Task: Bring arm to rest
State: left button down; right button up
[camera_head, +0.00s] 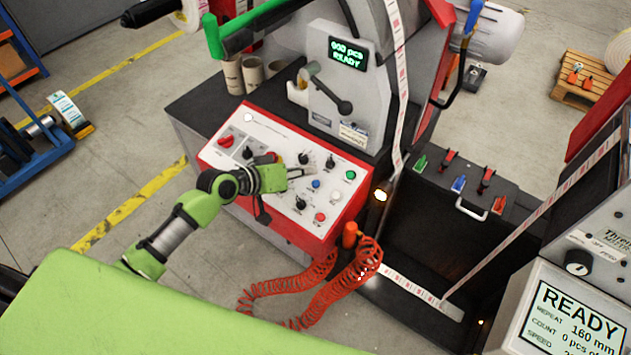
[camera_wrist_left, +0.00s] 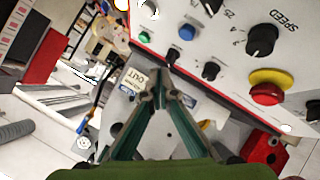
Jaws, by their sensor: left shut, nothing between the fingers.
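My left arm (camera_head: 175,231), green with dark joints, reaches in from the lower left of the head view. Its gripper (camera_head: 303,172) is over the white control panel (camera_head: 240,160) with the red frame, fingers pointing right among the knobs and buttons. In the left wrist view the gripper (camera_wrist_left: 161,84) has its two fingertips together, with nothing between them. Black knobs, a blue button (camera_wrist_left: 187,32) and a red button on a yellow base (camera_wrist_left: 267,87) lie beyond it there. I cannot tell whether the fingertips touch the panel. My right gripper is not in view.
A coiled red hose (camera_head: 335,275) hangs in front of the panel. The rewinder display (camera_head: 348,54) reads READY; another screen (camera_head: 570,320) stands at the lower right. A blue rack (camera_head: 30,150) stands at the left. The floor between the rack and the machine is mostly clear.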

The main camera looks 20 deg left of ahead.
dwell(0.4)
pick_arm(q)
jog(key=shift+m+g, duration=0.6)
jog(key=s+d, duration=0.1)
jog(key=s+d+f, duration=0.1)
jog(key=s, duration=0.1)
jog(key=s+d+f, duration=0.1)
jog(key=shift+s, duration=0.2)
jog(key=s+d+f+m+g+y, duration=0.1)
jog(key=s+d+f+m+g, duration=0.15)
jog(key=s, duration=0.65)
jog(key=s+a+g+y, duration=0.1)
jog(key=s+a+y, duration=0.25)
jog(key=s, duration=0.55)
jog(key=s+a+g+y, duration=0.2)
jog(key=s+a, duration=0.3)
jog(key=s, duration=0.3)
notch_tip(320, 180, down, 32)
jog(key=s+g+b, duration=0.1)
jog(key=s+b, duration=0.2)
jog(key=b, duration=0.2)
jog(key=s+a+f+g+b, duration=0.1)
jog(key=s+a+f+b, duration=0.1)
jog(key=s+f, duration=1.4)
jog(key=shift+a+f+b, duration=0.3)
jog(key=shift+f+b, duration=0.5)
jog(key=shift+f, duration=0.15)
